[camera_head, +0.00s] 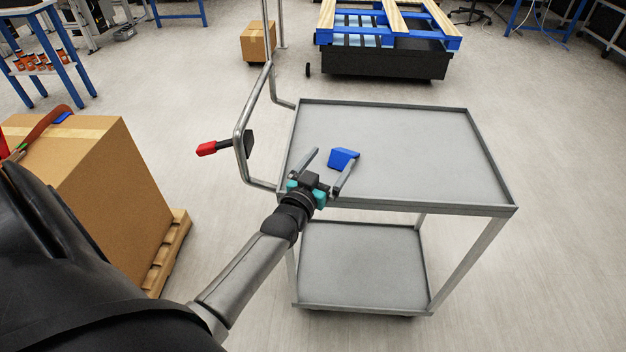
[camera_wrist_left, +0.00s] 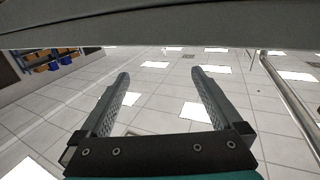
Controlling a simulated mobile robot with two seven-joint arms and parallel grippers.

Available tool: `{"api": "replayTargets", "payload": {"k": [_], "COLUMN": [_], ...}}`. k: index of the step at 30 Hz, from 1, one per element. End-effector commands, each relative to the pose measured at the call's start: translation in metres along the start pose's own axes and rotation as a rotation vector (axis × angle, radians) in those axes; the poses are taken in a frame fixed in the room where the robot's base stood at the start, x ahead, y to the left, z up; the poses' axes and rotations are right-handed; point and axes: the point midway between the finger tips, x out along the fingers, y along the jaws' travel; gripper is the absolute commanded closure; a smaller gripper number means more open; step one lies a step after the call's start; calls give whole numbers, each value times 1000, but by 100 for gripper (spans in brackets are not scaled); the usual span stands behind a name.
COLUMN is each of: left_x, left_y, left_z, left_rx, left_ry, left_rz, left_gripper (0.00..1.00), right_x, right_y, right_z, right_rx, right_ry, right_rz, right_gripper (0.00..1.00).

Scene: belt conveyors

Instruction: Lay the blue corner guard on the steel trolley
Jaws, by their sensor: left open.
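The blue corner guard (camera_head: 343,157) lies on the top shelf of the steel trolley (camera_head: 400,145), near its front left part. My left gripper (camera_head: 329,167) is open at the trolley's front left edge. Its two fingers are spread apart, and the right one is close to the guard in the picture; I cannot tell if they touch. In the left wrist view the open fingers (camera_wrist_left: 160,100) have nothing between them, and the guard does not show there. My right gripper is not in view.
The trolley's tubular handle (camera_head: 240,130) rises at its left, with a red and black piece (camera_head: 207,148) beside it. A large cardboard box (camera_head: 110,190) on a pallet stands at the left. The rest of the top shelf is bare. A blue pallet stack (camera_head: 385,50) stands behind.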

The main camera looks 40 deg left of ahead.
Motion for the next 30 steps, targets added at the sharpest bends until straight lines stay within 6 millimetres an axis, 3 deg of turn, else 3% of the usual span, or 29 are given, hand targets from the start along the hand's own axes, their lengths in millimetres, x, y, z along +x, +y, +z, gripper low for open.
{"api": "replayTargets", "payload": {"k": [9,15,27,30], "left_x": [-59,-84,-94,-92], "left_y": [0,0,0,10], "left_z": [-1,0,-1,-1], "left_rx": [0,0,-1,-2], "left_ry": [-1,0,2,-4], "left_rz": [0,-1,0,19], "left_gripper": [0,0,0,0], "right_x": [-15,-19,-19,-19], "right_y": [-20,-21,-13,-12], "right_z": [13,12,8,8], "right_rx": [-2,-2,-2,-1], "right_ry": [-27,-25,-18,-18], "right_rz": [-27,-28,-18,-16], "right_gripper": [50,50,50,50]}}
